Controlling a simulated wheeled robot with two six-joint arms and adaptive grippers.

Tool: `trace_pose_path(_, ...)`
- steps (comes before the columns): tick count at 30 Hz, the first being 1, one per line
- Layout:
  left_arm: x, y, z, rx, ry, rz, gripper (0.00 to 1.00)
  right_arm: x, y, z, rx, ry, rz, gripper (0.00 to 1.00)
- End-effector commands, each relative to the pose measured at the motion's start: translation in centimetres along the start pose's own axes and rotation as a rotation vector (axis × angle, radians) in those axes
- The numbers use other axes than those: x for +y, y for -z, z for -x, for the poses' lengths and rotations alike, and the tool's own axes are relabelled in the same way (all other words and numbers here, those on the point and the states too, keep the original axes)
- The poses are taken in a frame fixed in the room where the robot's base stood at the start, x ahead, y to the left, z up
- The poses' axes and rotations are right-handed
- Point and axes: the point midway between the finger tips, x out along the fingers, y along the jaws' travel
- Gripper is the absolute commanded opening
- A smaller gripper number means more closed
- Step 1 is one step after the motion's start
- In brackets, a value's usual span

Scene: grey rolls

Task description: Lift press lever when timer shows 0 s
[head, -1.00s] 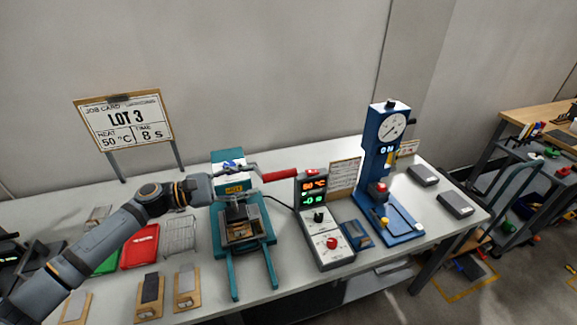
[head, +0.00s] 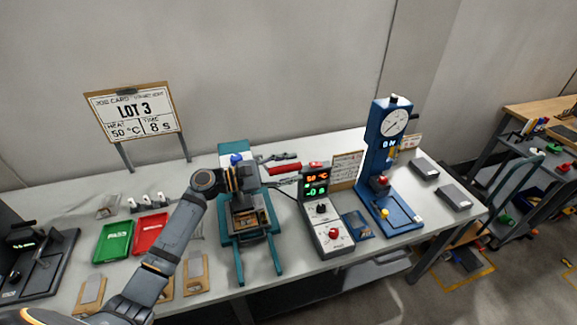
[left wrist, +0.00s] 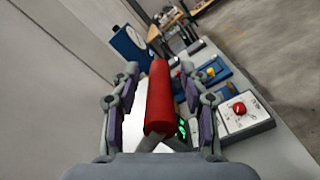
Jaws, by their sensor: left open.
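The teal heat press (head: 233,149) stands on the table, its lever's red handle (head: 285,169) pointing right and about level. The control box (head: 331,241) beside it has a red display line of 50 °C and a green timer line (head: 316,190) that reads about 0 s, with a small mark before the zero. My left gripper (head: 286,170) is at the handle, fingers open on either side of it. In the left wrist view the red handle (left wrist: 160,92) lies between the spread fingers, with gaps on both sides. My arm hides part of the press top.
A job card (head: 135,115) reads LOT 3, 50 °C, 8 s. A blue gauge stand (head: 377,150) is right of the control box. Green (head: 113,242) and red (head: 150,234) trays lie at left. Grey blocks (head: 424,168) lie at the right end.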

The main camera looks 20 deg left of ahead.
Motion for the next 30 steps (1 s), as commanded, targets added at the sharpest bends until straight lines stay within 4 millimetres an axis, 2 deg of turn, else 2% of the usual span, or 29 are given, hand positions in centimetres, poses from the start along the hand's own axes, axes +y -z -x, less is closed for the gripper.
trace_pose_path(4,0.0,0.0,0.0,0.0,0.0,0.0,0.44,0.1,0.4,0.0,0.007,-0.001,0.0,0.4)
trace_pose_path(14,0.0,0.0,0.0,0.0,0.0,-0.001,0.0,0.2,1.6,0.0,0.025,-0.002,0.0,0.4)
trace_pose_path(25,0.2,0.0,0.0,0.0,0.0,0.002,0.0,0.2,1.5,0.0,0.023,-0.002,0.0,0.4)
trace_pose_path(30,1.7,0.1,-0.6,-0.001,-0.002,0.035,0.0,0.2,1.5,0.2,0.023,-0.002,0.0,0.4)
